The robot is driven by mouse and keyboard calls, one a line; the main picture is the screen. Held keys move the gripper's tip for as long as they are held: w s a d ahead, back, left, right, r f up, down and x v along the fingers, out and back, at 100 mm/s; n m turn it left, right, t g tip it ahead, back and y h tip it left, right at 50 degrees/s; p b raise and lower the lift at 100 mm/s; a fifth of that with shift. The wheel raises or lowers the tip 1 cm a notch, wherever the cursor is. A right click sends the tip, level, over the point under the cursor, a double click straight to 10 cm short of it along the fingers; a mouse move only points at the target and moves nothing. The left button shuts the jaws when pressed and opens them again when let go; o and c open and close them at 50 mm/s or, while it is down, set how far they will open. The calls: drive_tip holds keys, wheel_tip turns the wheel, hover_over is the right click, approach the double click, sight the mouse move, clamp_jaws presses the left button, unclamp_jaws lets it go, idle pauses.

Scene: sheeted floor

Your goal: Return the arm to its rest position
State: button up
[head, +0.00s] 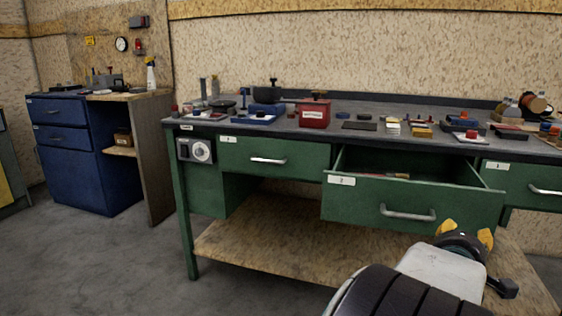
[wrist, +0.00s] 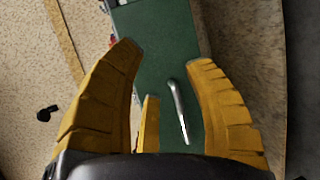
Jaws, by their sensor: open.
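My gripper (head: 464,236) is at the lower right of the head view, in front of the green bench's open middle drawer (head: 360,206). In the wrist view, the yellow fingers of my gripper (wrist: 165,75) are spread apart with nothing between them. Beyond them is the green drawer front (wrist: 160,45) with its metal handle (wrist: 179,110). The handle also shows in the head view (head: 408,214), to the left of my gripper. The fingers look apart from the handle. The drawer is pulled out, and a small reddish item (head: 396,176) lies inside.
A wooden lower shelf (head: 270,235) lies beneath. A blue cabinet (head: 85,150) stands at the left. The grey floor (head: 110,260) at the left front is clear.

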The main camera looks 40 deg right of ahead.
drive_tip(key=w+a+r+m+t+y+p, duration=0.1)
drive_tip(key=w+a+r+t+y+p, duration=0.1)
drive_tip(key=w+a+r+y+p, duration=0.55)
drive_tip(key=w+a+r+t+y+p, duration=0.2)
drive_tip(key=w+a+r+p, duration=0.45)
drive_tip(key=a+p, duration=0.7)
drive_tip(key=s+a+r+g+y+p, duration=0.1)
drive_tip(key=s+a+r+y+p, duration=0.1)
drive_tip(key=a+r+p, duration=0.2)
drive_tip(key=s+a+r+m+g+y+p, duration=0.1)
drive_tip(key=a+r+p, duration=0.3)
drive_tip(key=a+p, duration=0.5)
drive_tip(key=s+a+r+m+g+y+p, duration=0.1)
drive_tip(key=s+a+r+g+y+p, duration=0.1)
drive_tip(key=a+p, duration=0.4)
drive_tip(key=shift+s+a+r+y, duration=0.45)
drive_tip(key=shift+s+a+r, duration=0.8)
drive_tip(key=shift+a, duration=0.6)
